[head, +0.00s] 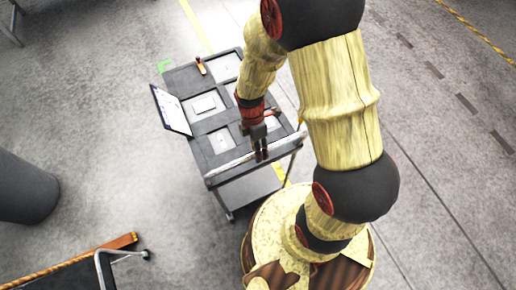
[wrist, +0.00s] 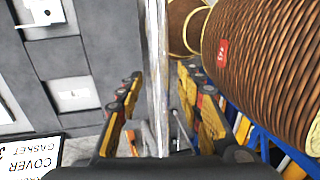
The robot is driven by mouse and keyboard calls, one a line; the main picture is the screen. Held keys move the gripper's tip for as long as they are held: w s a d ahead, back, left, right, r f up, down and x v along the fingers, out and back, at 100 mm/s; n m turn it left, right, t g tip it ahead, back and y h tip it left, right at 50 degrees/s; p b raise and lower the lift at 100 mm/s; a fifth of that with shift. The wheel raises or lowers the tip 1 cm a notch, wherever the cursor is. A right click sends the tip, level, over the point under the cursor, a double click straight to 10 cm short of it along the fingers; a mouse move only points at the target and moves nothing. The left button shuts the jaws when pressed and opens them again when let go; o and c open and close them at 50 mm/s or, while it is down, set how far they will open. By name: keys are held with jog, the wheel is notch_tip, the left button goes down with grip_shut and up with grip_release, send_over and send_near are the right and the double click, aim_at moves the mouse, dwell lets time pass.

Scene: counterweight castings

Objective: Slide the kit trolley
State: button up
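The kit trolley (head: 213,169) stands in front of my base, a dark cart with a sectioned top tray and a lower shelf. Its pale handle bar (head: 229,165) runs along the edge nearest me. My gripper (head: 261,156) is at the right half of this bar, pointing down. In the wrist view the handle bar (wrist: 157,50) runs upright between the two fingers of my gripper (wrist: 162,90). The fingers are apart, with gaps showing on both sides of the bar. Part of the tray (wrist: 105,40) shows at left there.
A white sign (head: 171,110) leans out from the trolley's left side; it reads COVER GASKET in the wrist view (wrist: 30,158). An orange-handled tool (head: 201,66) lies in the tray. A dark cylinder (head: 24,188) and a rope-edged stand (head: 75,264) are at left. Floor around the trolley is clear.

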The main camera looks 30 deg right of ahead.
jog(key=shift+c, duration=1.2)
grip_shut()
